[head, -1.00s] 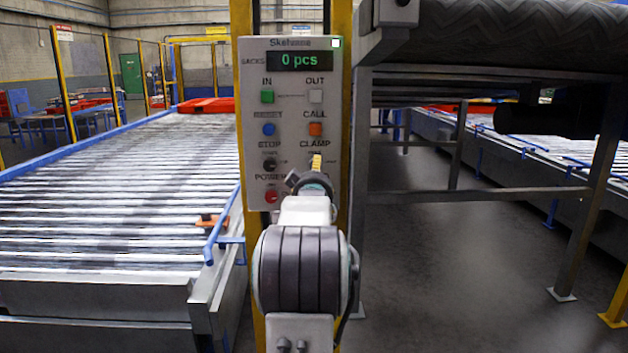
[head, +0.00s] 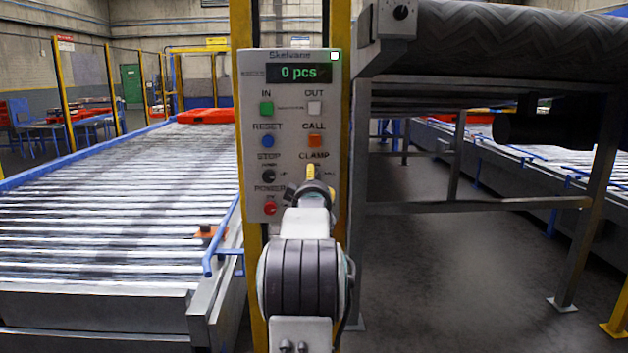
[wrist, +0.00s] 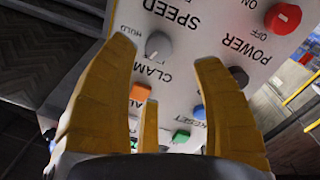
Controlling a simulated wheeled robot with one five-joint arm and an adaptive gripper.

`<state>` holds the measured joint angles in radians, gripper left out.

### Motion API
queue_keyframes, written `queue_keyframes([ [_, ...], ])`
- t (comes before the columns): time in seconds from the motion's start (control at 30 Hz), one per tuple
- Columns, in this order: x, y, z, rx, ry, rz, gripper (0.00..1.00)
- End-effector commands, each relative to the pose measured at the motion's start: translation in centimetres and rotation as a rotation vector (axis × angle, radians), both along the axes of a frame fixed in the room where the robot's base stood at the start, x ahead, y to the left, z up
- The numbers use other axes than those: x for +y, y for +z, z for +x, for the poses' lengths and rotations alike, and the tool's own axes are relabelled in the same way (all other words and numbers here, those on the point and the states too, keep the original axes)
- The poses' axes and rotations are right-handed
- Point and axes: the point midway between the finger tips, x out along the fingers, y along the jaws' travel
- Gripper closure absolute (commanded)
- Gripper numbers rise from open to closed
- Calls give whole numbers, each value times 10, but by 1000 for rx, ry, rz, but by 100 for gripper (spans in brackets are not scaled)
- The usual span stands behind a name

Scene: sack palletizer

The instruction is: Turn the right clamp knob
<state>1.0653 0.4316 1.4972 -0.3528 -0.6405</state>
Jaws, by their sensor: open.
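The clamp knob (wrist: 158,45) is a round grey knob on the light grey control panel (head: 290,105). In the wrist view the panel appears upside down, with HOLD and CLAMP printed near the knob. My gripper (wrist: 165,56) has its yellow fingers spread wide, with the knob showing between the two large fingertips. I cannot tell whether a finger touches the panel. In the head view my gripper (head: 311,172) is just under the CLAMP label and hides the knob.
A black knob (wrist: 238,77) and a red POWER knob (wrist: 283,18) sit beside it. Orange CALL (head: 315,141) and blue RESET (head: 267,141) buttons are above. A roller conveyor (head: 120,210) lies left and a belt conveyor (head: 510,38) upper right.

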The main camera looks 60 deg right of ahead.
Motion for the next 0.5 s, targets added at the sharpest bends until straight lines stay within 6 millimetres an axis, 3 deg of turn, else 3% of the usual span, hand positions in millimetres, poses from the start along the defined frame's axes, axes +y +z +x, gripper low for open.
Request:
queue_keyframes([
  [0.5, -40, 1, 23, 54, 1, -37, 40],
])
